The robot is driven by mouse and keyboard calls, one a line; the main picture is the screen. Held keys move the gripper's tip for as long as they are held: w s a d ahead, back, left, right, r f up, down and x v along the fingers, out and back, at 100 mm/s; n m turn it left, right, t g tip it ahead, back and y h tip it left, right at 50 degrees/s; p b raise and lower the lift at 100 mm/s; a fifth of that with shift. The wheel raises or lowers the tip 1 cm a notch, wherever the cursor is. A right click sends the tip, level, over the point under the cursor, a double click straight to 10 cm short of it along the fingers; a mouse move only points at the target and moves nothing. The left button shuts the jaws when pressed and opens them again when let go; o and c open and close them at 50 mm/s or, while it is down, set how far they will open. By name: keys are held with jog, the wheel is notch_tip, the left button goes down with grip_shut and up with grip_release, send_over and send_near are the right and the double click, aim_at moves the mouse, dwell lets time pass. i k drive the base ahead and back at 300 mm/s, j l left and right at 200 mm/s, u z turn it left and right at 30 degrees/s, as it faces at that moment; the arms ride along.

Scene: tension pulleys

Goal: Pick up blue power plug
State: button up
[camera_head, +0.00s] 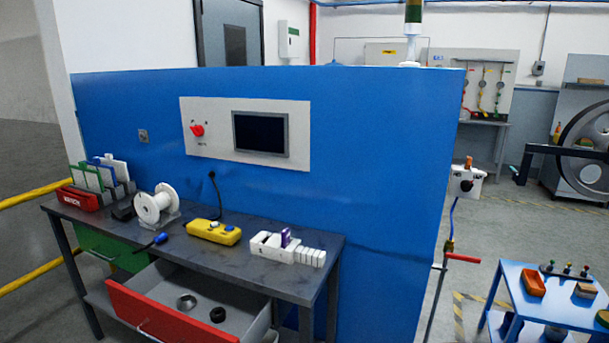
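A small blue plug (160,239) lies on the dark workbench (250,255) near its front edge. It sits in front of the white spool (153,207) and left of the yellow box (213,231). A dark cable or prong end seems to stick out at its left; it is too small to tell which. My gripper is not in this view.
A red drawer (165,315) stands open below the bench front and holds two ring-shaped parts. A red holder with upright panels (84,199) stands at the bench's left end. A white block unit (288,248) is at right. A blue wall (370,180) rises behind.

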aim_at(162, 235)
jog(key=u, duration=1.4)
